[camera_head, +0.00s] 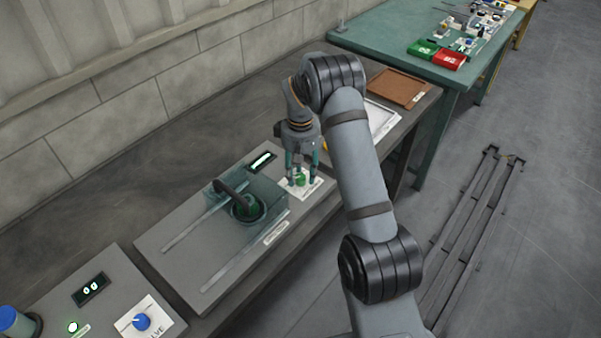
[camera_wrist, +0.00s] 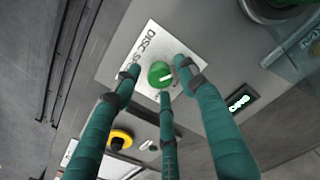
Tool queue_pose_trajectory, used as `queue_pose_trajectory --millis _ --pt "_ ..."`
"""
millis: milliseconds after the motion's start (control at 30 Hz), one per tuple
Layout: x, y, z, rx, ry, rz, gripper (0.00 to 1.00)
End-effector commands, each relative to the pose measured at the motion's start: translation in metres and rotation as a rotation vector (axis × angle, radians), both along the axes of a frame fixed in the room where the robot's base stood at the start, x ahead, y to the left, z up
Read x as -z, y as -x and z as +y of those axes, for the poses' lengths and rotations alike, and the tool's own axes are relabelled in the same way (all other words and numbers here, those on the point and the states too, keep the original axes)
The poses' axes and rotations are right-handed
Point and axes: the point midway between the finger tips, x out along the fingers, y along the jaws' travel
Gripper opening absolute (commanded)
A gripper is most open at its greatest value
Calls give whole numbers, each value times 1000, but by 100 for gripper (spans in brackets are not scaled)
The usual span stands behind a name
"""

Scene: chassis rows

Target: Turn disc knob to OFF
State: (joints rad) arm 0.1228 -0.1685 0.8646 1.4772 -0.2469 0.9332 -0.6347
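The disc knob is a small round green knob with a white pointer line, on a white plate labelled "DISC", with the rest of the label partly hidden. It shows in the wrist view (camera_wrist: 159,75) and in the head view (camera_head: 300,179). The white plate (camera_wrist: 150,38) lies on the grey panel. My gripper (camera_wrist: 158,72) has its teal fingers spread around the knob, pointing down at it. Small gaps show beside the left and lower fingers; the right fingertip is very close to the knob, and contact is unclear. My gripper also shows over the plate in the head view (camera_head: 301,180).
A dark display with green lit characters (camera_head: 262,160) sits beside the plate. A clear cover with a dark handle (camera_head: 232,188) stands left of the gripper. A blue knob (camera_head: 141,321) is on the front-left panel.

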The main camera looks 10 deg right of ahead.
Motion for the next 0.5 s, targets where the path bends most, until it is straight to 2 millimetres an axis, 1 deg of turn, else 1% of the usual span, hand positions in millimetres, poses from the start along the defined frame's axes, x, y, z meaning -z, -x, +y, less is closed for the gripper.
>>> queue_pose_trajectory --millis 267,333,433,500 --pt "0 0 0 1 0 -1 45" --pt "-3 -1 0 1 0 -2 45" --pt "-13 -1 0 1 0 -3 45" --pt "-26 -2 0 2 0 -5 45"
